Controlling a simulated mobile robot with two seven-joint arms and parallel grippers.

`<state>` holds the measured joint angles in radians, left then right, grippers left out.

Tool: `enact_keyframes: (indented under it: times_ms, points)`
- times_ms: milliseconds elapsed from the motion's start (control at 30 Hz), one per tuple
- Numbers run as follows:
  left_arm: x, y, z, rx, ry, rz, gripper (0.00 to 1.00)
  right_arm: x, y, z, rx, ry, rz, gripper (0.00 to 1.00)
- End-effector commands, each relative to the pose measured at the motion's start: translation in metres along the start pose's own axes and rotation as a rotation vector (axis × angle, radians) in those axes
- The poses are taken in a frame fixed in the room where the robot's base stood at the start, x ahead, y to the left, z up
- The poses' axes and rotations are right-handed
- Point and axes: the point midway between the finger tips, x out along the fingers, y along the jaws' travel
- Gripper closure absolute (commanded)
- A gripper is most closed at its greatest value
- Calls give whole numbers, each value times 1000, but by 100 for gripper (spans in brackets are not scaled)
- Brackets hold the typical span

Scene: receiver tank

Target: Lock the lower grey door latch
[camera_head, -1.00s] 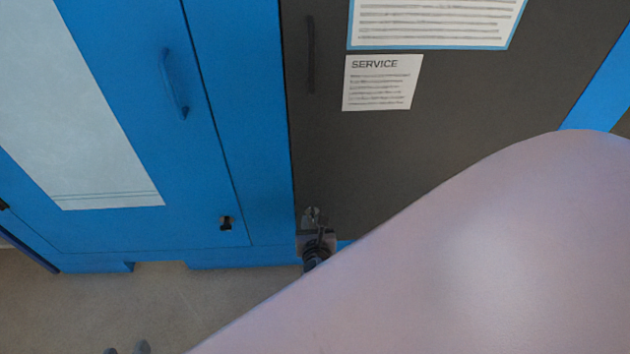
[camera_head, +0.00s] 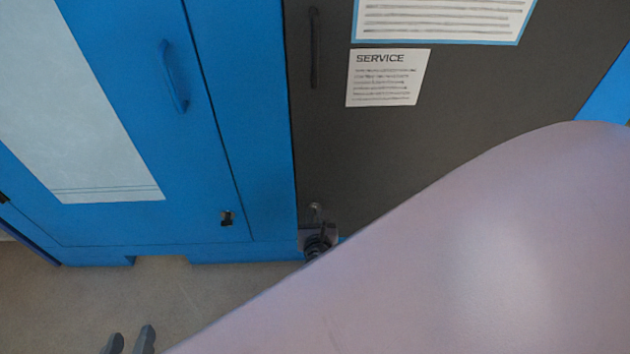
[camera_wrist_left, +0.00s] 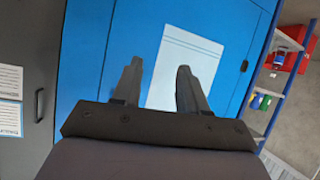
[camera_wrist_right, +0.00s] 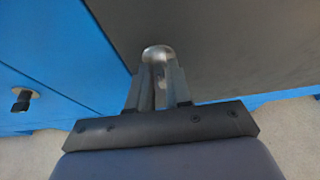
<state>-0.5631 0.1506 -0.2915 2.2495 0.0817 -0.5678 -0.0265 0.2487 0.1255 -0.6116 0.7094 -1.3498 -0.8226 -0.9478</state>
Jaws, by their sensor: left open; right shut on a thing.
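The lower grey door latch (camera_head: 315,210) is a small metal piece near the bottom left corner of the dark grey door (camera_head: 420,150). In the right wrist view the latch (camera_wrist_right: 158,53) shows as a rounded metallic knob at my fingertips. My right gripper (camera_wrist_right: 158,78) is shut on the latch. In the head view my right gripper (camera_head: 318,238) is partly hidden by my own arm, and the latch's exact turn cannot be told. My left gripper (camera_head: 130,338) is open and empty, low at the left; in its wrist view (camera_wrist_left: 158,72) the fingers are apart before a blue door.
A blue door (camera_head: 150,180) with a handle (camera_head: 173,77) and a small black latch (camera_head: 227,218) stands to the left. The grey door has a dark handle (camera_head: 314,48) and a service sheet (camera_head: 388,77). A blue shelf (camera_wrist_left: 282,85) stands beyond. Floor is free at lower left.

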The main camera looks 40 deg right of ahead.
Motion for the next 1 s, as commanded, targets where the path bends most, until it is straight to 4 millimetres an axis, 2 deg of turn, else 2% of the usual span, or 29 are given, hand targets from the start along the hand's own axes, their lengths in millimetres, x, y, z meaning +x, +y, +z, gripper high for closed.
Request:
enact_keyframes:
  times_ms: [333,467,767,1000]
  points:
    - [7,5,9,-48,8,32,57,1,-3,-3,174,-1,75,100]
    - [16,15,2,-84,39,78,57,2,-4,-4,283,-1,120,100]
    - [34,36,6,-198,82,200,57,3,-6,-8,549,-1,229,100]
    - [23,15,14,-46,180,106,57,4,-8,-10,759,0,316,100]
